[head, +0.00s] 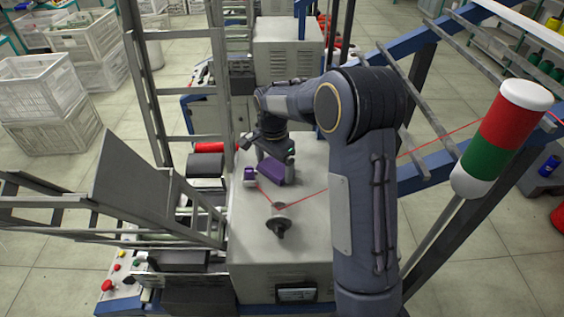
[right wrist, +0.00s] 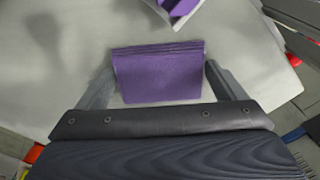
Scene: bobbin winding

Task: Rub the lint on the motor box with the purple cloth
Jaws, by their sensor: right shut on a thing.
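The motor box (head: 308,228) is a pale grey box in the middle of the head view. My right gripper (head: 271,163) is low over its top, towards the far part. It is shut on the folded purple cloth (head: 271,172), which shows between the two fingers in the right wrist view (right wrist: 158,76). I cannot tell whether the cloth touches the box top. I cannot make out any lint; the gripper and cloth hide part of the surface. My left gripper is not in view.
A small purple and white thing (head: 249,175) stands just left of the cloth. A metal frame (head: 150,185) stands left, and a red, white and green cylinder (head: 503,138) right.

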